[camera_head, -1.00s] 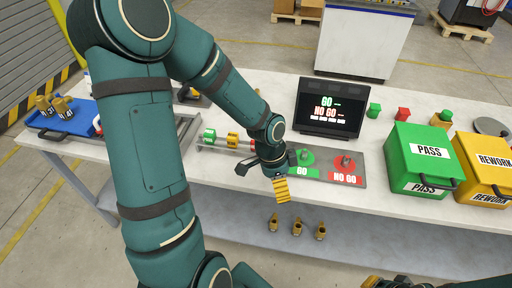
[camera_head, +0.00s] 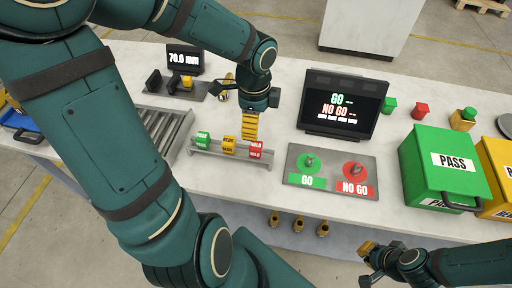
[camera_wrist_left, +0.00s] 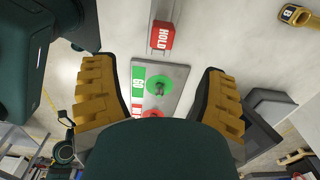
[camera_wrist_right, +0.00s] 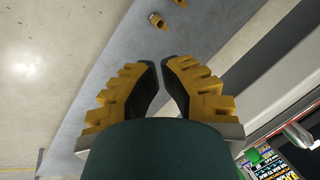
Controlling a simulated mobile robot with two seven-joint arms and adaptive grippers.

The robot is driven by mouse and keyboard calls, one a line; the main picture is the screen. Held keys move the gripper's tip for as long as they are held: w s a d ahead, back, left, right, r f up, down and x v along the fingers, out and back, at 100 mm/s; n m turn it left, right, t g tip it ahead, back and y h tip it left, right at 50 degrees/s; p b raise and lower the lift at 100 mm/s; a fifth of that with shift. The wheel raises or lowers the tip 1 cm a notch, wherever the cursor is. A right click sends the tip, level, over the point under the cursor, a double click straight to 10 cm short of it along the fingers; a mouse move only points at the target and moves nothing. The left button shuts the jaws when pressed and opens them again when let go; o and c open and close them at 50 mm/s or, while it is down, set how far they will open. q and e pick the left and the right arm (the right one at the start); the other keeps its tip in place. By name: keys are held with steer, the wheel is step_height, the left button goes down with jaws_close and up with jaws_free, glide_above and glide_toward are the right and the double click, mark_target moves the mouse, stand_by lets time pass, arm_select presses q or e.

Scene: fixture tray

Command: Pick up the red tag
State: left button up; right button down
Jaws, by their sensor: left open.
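The red HOLD tag (camera_head: 256,148) stands at the right end of a small grey rack (camera_head: 215,152), beside a yellow tag (camera_head: 229,145) and a green tag (camera_head: 203,138). My left gripper (camera_head: 249,136) points down just behind and above the red tag in the head view. In the left wrist view the red tag (camera_wrist_left: 161,36) lies ahead of the open, empty fingers (camera_wrist_left: 157,68), apart from them. My right gripper (camera_head: 368,262) is low at the front right. Its fingertips (camera_wrist_right: 160,64) are close together with a narrow gap and nothing between them.
A grey plate (camera_head: 330,170) with green GO and red NO GO discs lies right of the rack. A display (camera_head: 338,103) stands behind it. A green PASS bin (camera_head: 445,165) is at the right. A roller tray (camera_head: 165,130) is left of the rack.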

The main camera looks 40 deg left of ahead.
mark_target(256, 145)
arm_select(q)
step_height(256, 145, down, 8)
steer(key=shift+r+b, duration=0.1)
steer(key=shift+b, duration=1)
steer(key=shift+w+f+b, duration=0.15)
steer(key=shift+f+b, duration=0.4)
steer(key=shift+f, duration=0.75)
steer(key=shift+w+f+b, duration=0.1)
steer(key=shift+f+b, duration=0.45)
steer(key=shift+f, duration=0.75)
arm_select(e)
steer(key=shift+g, duration=0.3)
steer(key=shift+s+a+f, duration=0.1)
steer(key=shift+s+f, duration=0.2)
steer(key=shift+f, duration=0.5)
steer(key=shift+s+d+f, duration=0.1)
steer(key=shift+s+f, duration=0.15)
steer(key=shift+f, duration=0.5)
steer(key=shift+s+a+f, duration=0.1)
steer(key=shift+s+f, duration=0.2)
steer(key=shift+f, duration=0.5)
arm_select(q)
jaws_close()
